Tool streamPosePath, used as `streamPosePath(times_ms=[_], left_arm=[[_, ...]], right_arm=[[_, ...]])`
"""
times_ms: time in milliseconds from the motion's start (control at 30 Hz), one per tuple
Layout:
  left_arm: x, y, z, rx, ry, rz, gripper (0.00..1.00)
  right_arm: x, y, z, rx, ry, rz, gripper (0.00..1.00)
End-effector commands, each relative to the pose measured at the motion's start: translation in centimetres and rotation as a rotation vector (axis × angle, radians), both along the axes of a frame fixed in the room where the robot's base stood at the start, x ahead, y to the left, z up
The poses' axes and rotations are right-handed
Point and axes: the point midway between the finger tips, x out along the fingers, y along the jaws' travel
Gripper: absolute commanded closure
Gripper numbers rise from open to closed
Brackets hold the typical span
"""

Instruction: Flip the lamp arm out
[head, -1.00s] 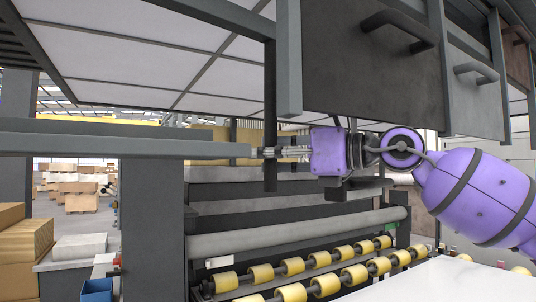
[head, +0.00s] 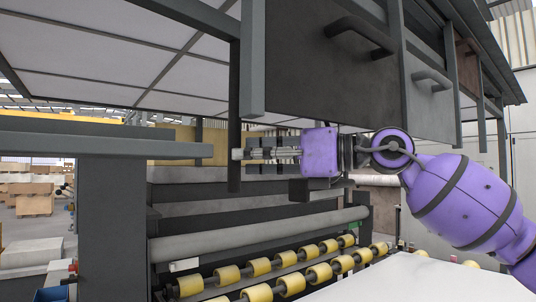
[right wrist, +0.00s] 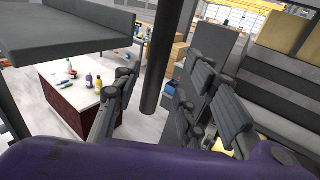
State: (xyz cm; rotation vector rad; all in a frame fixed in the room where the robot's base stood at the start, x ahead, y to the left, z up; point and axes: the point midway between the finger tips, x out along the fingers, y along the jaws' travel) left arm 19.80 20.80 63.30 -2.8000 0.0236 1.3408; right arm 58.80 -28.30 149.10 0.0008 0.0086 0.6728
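My right gripper (head: 236,154) reaches in from the right in the head view, its fingers pointing left. Its fingertips overlap a dark vertical bar (head: 235,105) that hangs from the overhead frame. In the right wrist view the gripper (right wrist: 160,80) is open, and this bar (right wrist: 157,65) shows upright between the fingers. I cannot tell whether they touch it. A long grey horizontal beam (head: 110,148) ends just left of the fingertips; it also shows at upper left in the right wrist view (right wrist: 75,38). I cannot tell which part is the lamp arm. My left gripper is not in view.
Dark overhead cabinets with handles (head: 360,35) hang above my right arm. Below are yellow rollers (head: 260,266), a grey roller bar (head: 250,235) and a pale slab (head: 425,280). A table with bottles (right wrist: 80,85) stands beyond the fingers.

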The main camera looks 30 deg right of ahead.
Motion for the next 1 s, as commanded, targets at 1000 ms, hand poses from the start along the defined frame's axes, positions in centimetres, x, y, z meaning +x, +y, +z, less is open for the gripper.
streamPosePath(times_ms=[1000], left_arm=[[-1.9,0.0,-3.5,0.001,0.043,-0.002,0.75]], right_arm=[[-0.4,-1.8,-5.1,0.002,0.034,0.003,1.00]])
